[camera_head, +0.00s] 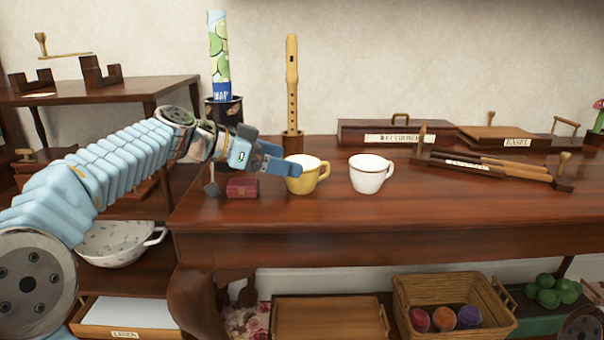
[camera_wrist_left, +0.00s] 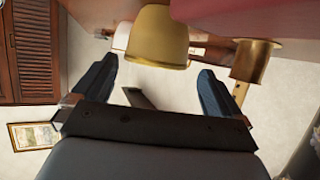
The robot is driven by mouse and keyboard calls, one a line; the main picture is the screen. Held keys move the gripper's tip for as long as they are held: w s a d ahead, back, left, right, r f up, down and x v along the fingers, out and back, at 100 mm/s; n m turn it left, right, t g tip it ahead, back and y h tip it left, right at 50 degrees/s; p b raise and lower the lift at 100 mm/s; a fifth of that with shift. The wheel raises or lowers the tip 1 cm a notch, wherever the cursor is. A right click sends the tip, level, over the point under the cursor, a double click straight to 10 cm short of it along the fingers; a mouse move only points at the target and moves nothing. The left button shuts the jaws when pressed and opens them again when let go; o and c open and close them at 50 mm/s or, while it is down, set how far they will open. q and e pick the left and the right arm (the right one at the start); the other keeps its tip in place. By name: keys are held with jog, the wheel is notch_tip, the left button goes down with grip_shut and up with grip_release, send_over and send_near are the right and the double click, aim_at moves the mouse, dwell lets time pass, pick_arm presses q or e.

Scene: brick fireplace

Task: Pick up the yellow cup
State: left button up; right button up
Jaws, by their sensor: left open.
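The yellow cup (camera_head: 308,182) stands upright on the brown table, its handle to the right. My left gripper (camera_head: 283,158) is open and empty at the cup's left side, its fingers pointing right and overlapping the cup's left rim in the head view. In the left wrist view the yellow cup (camera_wrist_left: 160,36) is just ahead of the gap between the open fingers (camera_wrist_left: 154,78). I cannot tell whether a finger touches the cup. My right gripper is not in view.
A white cup (camera_head: 370,174) stands right of the yellow one. A small red box (camera_head: 242,188) sits beneath my left gripper. A recorder (camera_head: 291,85) stands upright in a brass holder (camera_wrist_left: 256,60) behind. The table's front right (camera_head: 450,215) is clear.

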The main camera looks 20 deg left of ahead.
aim_at(302, 162)
pick_arm(q)
jog(key=x, duration=0.5)
jog(key=shift+d+f, duration=0.15)
jog(key=shift+d, duration=0.15)
jog(key=shift+s, duration=0.1)
jog(key=shift+c, duration=0.3)
jog(key=c, duration=0.8)
jog(key=shift+c, duration=0.2)
